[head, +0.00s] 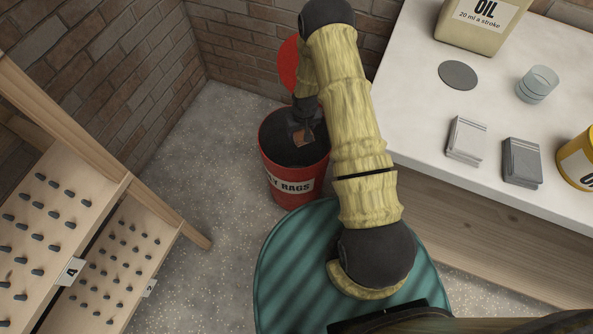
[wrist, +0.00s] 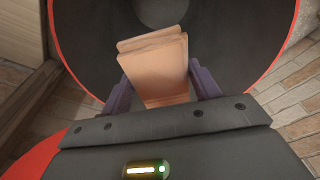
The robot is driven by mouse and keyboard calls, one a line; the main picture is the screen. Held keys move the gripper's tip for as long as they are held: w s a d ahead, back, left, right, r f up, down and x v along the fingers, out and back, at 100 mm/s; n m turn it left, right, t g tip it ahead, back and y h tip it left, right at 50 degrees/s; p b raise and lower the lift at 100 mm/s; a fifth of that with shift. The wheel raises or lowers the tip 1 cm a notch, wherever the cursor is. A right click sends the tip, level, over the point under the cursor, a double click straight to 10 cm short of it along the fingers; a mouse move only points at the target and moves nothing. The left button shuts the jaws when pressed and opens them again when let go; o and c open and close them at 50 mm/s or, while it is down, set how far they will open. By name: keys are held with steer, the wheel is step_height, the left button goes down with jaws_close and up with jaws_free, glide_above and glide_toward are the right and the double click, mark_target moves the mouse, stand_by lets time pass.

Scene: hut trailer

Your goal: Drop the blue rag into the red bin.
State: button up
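The red bin (head: 284,188) stands on the floor with a white label ending in "RAGS". Its red lid (head: 287,66) is raised behind it. My gripper (head: 303,136) points down into the bin's mouth. In the wrist view, my gripper (wrist: 162,88) is shut on a folded orange-tan rag (wrist: 157,65), with a finger at each side of it. The dark inside of the bin (wrist: 238,40) lies below and around the rag. I see no clearly blue rag; two folded grey cloths, one lighter (head: 467,139) and one darker (head: 522,161), lie on the white worktop.
The white worktop (head: 425,100) at right holds an oil can (head: 480,20), a grey disc (head: 458,75), a clear glass (head: 538,84) and a yellow tin (head: 577,160). A green round drum top (head: 285,270) is in front. A wooden peg rack (head: 100,175) stands at left.

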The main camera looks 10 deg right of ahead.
steer(key=o, duration=0.5)
steer(key=shift+c, duration=0.2)
step_height(320, 180, up, 17)
steer(key=s+p, duration=0.2)
steer(key=shift+s+d, duration=0.2)
steer(key=shift+s, duration=0.1)
steer(key=shift+r, duration=0.1)
stand_by(0.4)
